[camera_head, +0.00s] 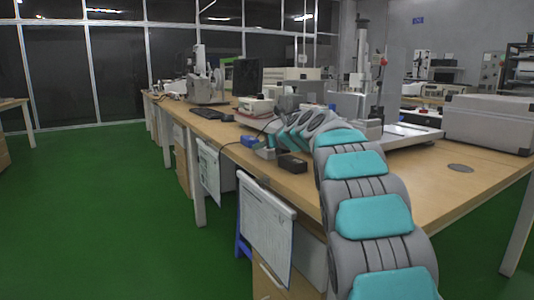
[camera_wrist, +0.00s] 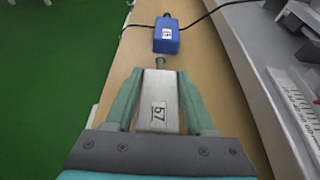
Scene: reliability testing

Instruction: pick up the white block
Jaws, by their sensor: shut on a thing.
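A pale silver-white block (camera_wrist: 158,88) with a "57" label lies between the two teal fingers of my gripper (camera_wrist: 160,76) in the wrist view. The fingers are shut on its sides. A small dark stub sticks out of its far end, toward a blue block (camera_wrist: 166,38). I cannot tell whether the white block touches the table. In the head view my gripper (camera_head: 266,147) is small at the bench's front edge, beside the blue block (camera_head: 249,141); the white block is hard to make out there.
The wooden bench (camera_wrist: 203,75) runs under the gripper, with the green floor to the left. A black cable (camera_wrist: 207,14) runs from the blue block. A black box (camera_head: 292,164) sits near the edge. Grey equipment (camera_wrist: 265,60) stands close on the right.

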